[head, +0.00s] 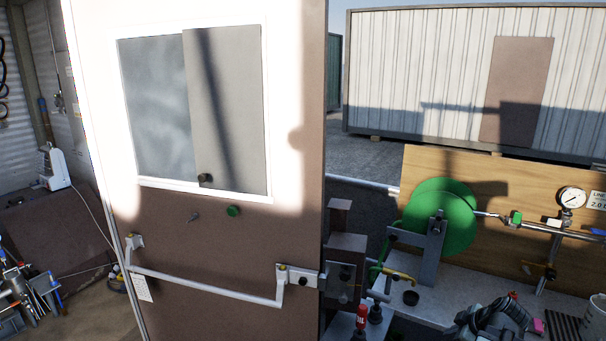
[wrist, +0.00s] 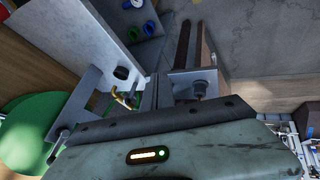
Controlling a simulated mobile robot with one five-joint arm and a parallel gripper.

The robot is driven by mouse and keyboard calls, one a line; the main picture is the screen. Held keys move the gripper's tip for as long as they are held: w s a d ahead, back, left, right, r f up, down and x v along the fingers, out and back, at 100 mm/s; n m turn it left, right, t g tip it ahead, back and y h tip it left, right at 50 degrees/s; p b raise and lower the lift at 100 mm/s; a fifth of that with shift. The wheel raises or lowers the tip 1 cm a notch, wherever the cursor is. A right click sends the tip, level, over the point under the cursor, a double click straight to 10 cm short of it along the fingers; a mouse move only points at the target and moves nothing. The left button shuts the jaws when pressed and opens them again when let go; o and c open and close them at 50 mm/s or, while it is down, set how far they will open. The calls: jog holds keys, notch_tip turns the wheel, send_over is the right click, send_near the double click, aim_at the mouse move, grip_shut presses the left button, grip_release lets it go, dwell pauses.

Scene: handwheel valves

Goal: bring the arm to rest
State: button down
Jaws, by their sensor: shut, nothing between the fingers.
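My gripper (wrist: 195,28) shows in the wrist view as two dark brown bars side by side, beyond a worn grey-green housing with a small lit strip. It is shut with nothing held, and the bars point toward the top of the picture over grey ground. In the head view I cannot clearly make out the gripper. The brown and grey blocks beside the door's right edge may be part of my arm. A green handwheel (head: 437,215) stands on a grey bracket at the right; in the wrist view the green disc (wrist: 25,130) is at the left, apart from my gripper.
A tall door (head: 225,240) with a window and push bar fills the head view's left and middle. A bench (head: 450,290) with a wooden backboard (head: 425,170), pressure gauge (head: 572,198) and pipe stands right. Loose tools (head: 30,290) lie at lower left.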

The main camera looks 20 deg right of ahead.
jog(key=w+a+f+m+g+y, duration=0.1)
jog(key=w+a, duration=0.4)
jog(key=a, duration=0.4)
jog(key=w+a+f+g+y, duration=0.1)
jog(key=w+a+g, duration=0.1)
jog(key=w+a, duration=0.55)
jog(key=w+a+f+m+g+y, duration=0.1)
jog(key=w+a, duration=0.3)
jog(key=a, duration=0.6)
jog(key=a+f+m+g+h, duration=0.1)
jog(key=a+m+g+h, duration=0.1)
jog(key=a, duration=2.2)
jog(key=shift+w+m+g, duration=0.2)
jog(key=shift+m+g, duration=0.2)
jog(key=shift+m, duration=0.3)
jog(key=shift+d, duration=0.1)
